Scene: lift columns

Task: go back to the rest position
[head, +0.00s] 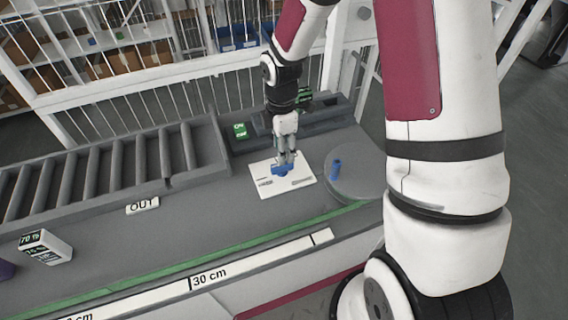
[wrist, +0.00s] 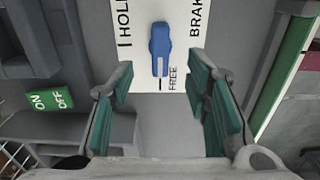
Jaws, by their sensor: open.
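My gripper (head: 287,157) is over the white brake plate (head: 266,186) on the grey bench in the head view. In the wrist view my gripper (wrist: 160,82) is open, with its green-padded fingers apart and nothing between the tips. The blue brake lever (wrist: 160,52) is beyond the fingertips on the white plate (wrist: 181,16), whose visible words are HOLD, BRAKE and FREE. The lever's narrow end points toward the FREE mark. In the head view the blue lever (head: 281,170) is partly hidden by my fingers; I cannot tell whether they touch it.
A round grey disc (head: 356,184) with a blue peg (head: 336,168) is right of the plate. A green ON/OFF switch (head: 240,131) stands behind left. A roller rack (head: 95,176) runs left, with an OUT label (head: 142,206) and a labelled box (head: 46,247) in front.

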